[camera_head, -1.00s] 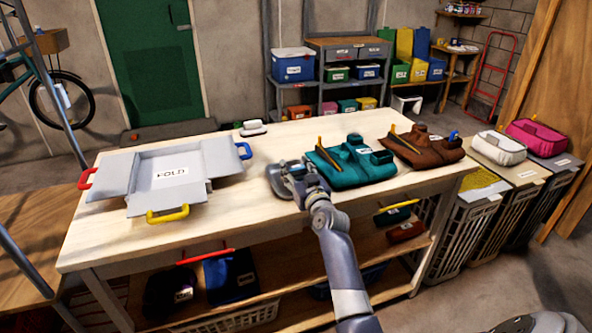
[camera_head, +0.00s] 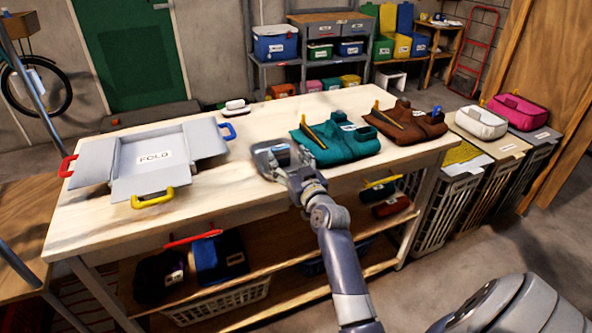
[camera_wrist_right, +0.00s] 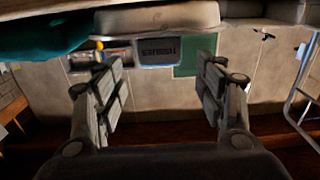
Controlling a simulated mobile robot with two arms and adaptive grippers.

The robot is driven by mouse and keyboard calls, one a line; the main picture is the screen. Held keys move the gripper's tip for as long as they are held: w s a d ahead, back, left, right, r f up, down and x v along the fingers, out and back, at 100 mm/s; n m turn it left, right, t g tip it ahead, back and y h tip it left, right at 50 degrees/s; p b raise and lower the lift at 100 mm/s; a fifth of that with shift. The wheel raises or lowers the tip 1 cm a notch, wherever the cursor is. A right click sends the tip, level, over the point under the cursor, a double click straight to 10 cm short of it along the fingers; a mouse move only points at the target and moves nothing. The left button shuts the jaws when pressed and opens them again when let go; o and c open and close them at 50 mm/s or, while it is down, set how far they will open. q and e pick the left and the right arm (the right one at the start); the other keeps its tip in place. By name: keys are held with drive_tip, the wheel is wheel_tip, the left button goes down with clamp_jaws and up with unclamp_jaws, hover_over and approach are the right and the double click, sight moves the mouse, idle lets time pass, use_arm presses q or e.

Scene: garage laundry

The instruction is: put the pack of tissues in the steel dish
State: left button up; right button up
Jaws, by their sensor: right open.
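The white-topped pack of tissues (camera_head: 237,106) lies at the far edge of the table. The grey steel dish (camera_head: 267,159) appears to be on the table's near half, partly hidden by my right gripper (camera_head: 287,160). In the wrist view the right gripper (camera_wrist_right: 160,80) has its fingers wide apart with nothing between them. A pale rounded shape fills the top of that view; I cannot tell whether it is the dish. My left gripper is out of view.
A grey folding board (camera_head: 155,157) with coloured handles covers the table's left. A teal garment (camera_head: 338,140) and a brown garment (camera_head: 405,125) lie right of my gripper. Bare wood (camera_head: 215,195) shows at the front. Hampers (camera_head: 450,205) stand right of the table.

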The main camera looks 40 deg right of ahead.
drive_tip(key=shift+v, duration=2.8)
drive_tip(key=shift+w, duration=0.1)
